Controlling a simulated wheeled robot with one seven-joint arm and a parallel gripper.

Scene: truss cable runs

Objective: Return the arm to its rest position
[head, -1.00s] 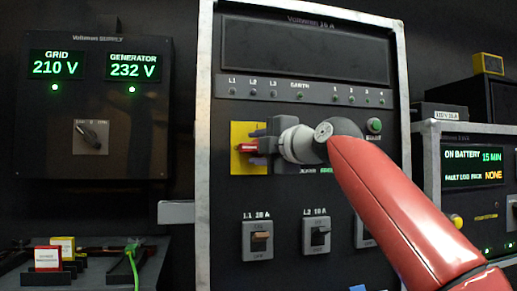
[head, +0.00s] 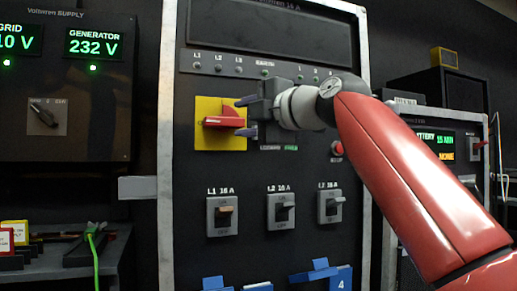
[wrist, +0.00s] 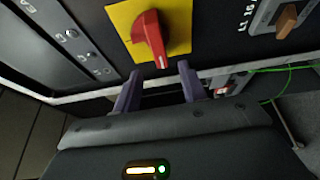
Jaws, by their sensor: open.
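My gripper (head: 241,117) is at the front of the tall panel (head: 300,175), near the red rotary handle (head: 221,121) on its yellow plate (head: 207,142). The handle lies roughly level in the head view. My red arm crosses the right side of the head view and hides part of the panel.
Breakers L1 (head: 222,215), L2 (head: 281,212) and a third (head: 330,206) sit below. A red button (head: 337,148) is close to my arm. Blue clips (head: 320,271) stick out at the bottom. A battery unit (head: 447,150) stands right; a shelf with a green cable (head: 95,262) is left.

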